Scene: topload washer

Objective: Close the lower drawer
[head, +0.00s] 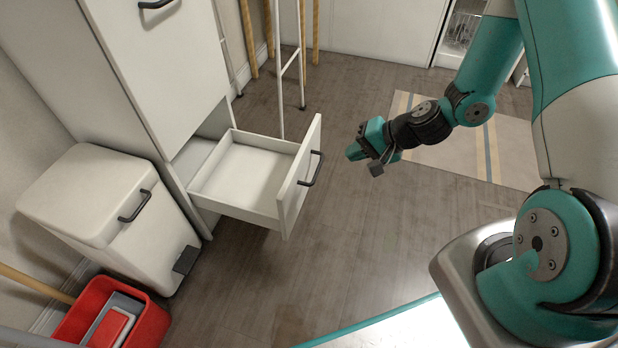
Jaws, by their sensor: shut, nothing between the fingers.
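The lower drawer (245,172) of the white cabinet is pulled well out and looks empty. Its white front panel (300,187) faces right and carries a dark bar handle (312,169). My gripper (361,155) is shut and empty. It appears to the right of the drawer front in the picture, with a visible gap between it and the handle. The fingertips are small in this view.
The white cabinet (165,75) stands at the left with its upper front shut. A white bin (112,215) and a red bucket (88,310) stand near it. A striped rug (470,150) lies behind my arm. The wooden floor right of the drawer is clear.

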